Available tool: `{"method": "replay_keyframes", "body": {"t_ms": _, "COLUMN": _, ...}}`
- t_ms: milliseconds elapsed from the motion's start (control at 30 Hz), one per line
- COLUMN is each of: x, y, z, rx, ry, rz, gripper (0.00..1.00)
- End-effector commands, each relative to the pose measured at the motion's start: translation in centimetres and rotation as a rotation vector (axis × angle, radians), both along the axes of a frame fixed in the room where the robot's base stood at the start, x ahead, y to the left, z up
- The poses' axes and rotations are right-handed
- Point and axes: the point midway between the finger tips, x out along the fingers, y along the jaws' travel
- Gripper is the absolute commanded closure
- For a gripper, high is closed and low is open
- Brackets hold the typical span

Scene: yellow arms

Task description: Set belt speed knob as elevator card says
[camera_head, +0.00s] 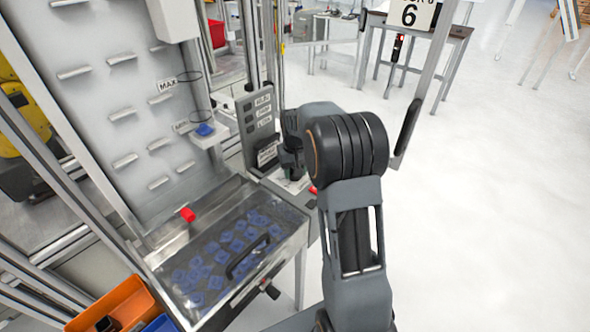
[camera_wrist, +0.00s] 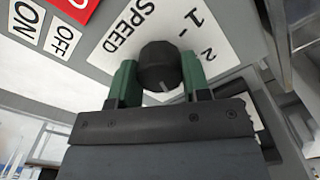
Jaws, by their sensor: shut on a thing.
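The belt speed knob (camera_wrist: 160,66) is black and many-sided, with a pale pointer line on its face, in the middle of the wrist view. It sits on a white label with "SPEED" and the marks "1" and "2". My gripper (camera_wrist: 160,80) has its two green fingers on either side of the knob, shut on it. In the head view my gripper (camera_head: 290,155) is beside the panel, and my arm hides the knob. The elevator card (camera_head: 263,118) may be the dark panel with several small labels; its text is too small to read surely.
An ON/OFF label (camera_wrist: 45,30) and a red patch (camera_wrist: 78,6) lie beside the speed label. A clear-lidded bin (camera_head: 225,250) of blue parts stands left of my arm. An orange bin (camera_head: 115,308) is at the lower left.

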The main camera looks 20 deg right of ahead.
Motion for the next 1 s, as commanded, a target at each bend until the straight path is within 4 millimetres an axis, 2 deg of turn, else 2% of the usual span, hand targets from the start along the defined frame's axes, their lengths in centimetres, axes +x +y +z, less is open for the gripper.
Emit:
{"method": "replay_keyframes", "body": {"t_ms": 500, "x": 0.07, "y": -0.04, "z": 0.13, "rx": -0.001, "ry": -0.004, "rz": -0.389, "gripper": 0.8}}
{"method": "replay_keyframes", "body": {"t_ms": 1000, "x": 0.07, "y": -0.04, "z": 0.14, "rx": 0.0, "ry": -0.004, "rz": -0.515, "gripper": 0.8}}
